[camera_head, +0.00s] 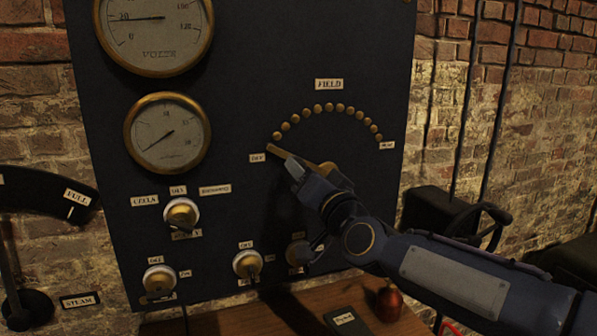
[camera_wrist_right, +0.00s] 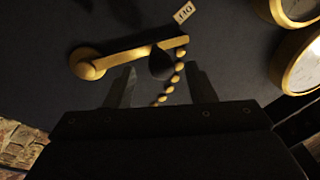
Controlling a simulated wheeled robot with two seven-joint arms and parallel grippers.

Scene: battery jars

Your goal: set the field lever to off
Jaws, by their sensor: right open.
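The field lever (camera_head: 279,153) is a brass arm on the dark panel. Its tip points at the small label at the left end of the arc of brass studs, the off end. In the right wrist view the lever (camera_wrist_right: 130,53) runs from its round pivot to beside a label (camera_wrist_right: 183,13), with a dark knob (camera_wrist_right: 161,64) near its tip. My right gripper (camera_head: 294,172) is in front of the lever, hiding part of it. In the wrist view its two fingers (camera_wrist_right: 160,88) are spread, with the knob ahead of the gap between them. My left gripper is not in view.
The arc of brass studs (camera_head: 328,107) lies under the FIELD label (camera_head: 329,84). Two gauges (camera_head: 167,133) are at the left. Several round switches (camera_head: 181,213) stick out below. A wooden shelf (camera_head: 300,308) holds a dark box (camera_head: 346,321) and a reddish knob (camera_head: 388,303).

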